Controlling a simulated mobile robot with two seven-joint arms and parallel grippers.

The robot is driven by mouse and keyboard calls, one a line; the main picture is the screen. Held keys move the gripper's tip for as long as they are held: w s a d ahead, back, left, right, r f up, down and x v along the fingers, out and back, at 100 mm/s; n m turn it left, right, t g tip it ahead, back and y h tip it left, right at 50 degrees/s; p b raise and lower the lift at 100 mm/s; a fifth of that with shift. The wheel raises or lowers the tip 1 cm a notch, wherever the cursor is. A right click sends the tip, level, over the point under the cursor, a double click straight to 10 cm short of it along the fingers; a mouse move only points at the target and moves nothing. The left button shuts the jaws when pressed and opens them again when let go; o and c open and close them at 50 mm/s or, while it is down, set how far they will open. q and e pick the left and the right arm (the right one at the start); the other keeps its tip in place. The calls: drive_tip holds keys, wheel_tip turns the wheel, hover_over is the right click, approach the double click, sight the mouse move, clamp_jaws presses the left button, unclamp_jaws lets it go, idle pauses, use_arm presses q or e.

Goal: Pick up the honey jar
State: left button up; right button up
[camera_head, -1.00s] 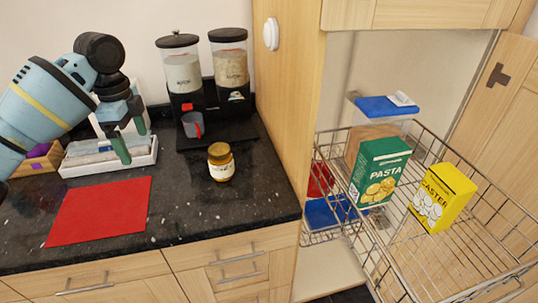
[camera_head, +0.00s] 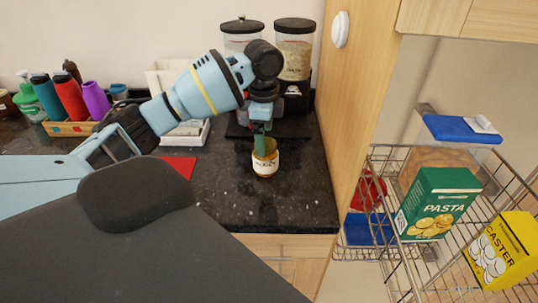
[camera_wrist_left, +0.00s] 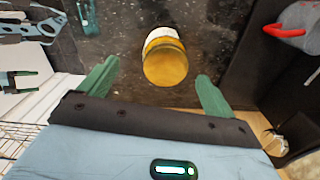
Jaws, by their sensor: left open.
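The honey jar (camera_head: 265,162) stands on the dark granite counter, with amber honey and a white label. My left gripper (camera_head: 262,140) is directly over it in the head view and hides its top. In the left wrist view the jar (camera_wrist_left: 165,62) shows its yellow lid end between and just beyond the two green fingertips of my left gripper (camera_wrist_left: 158,82). The fingers are spread wide, with a gap on both sides of the jar. My right gripper is not in view.
Two dispensers (camera_head: 294,55) stand behind the jar against the wall. A grey mug with a red handle (camera_wrist_left: 295,28) is near the jar. A tall wooden cabinet side (camera_head: 345,110) and a wire basket (camera_head: 400,250) with boxes are on the right. Bottles (camera_head: 70,97) stand at the left.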

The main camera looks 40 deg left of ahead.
sight(266, 143)
use_arm(q)
drive_tip(key=shift+w+a+f, duration=0.1)
drive_tip(key=shift+w+f, duration=0.1)
drive_tip(key=shift+f, duration=1.45)
drive_tip(key=shift+w+a+f, duration=0.1)
drive_tip(key=shift+w+f, duration=0.1)
drive_tip(key=shift+f, duration=1.4)
drive_tip(key=shift+r, duration=0.1)
drive_tip(key=c, duration=1.4)
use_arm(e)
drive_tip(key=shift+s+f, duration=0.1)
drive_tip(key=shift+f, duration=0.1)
use_arm(q)
drive_tip(key=shift+r, duration=0.1)
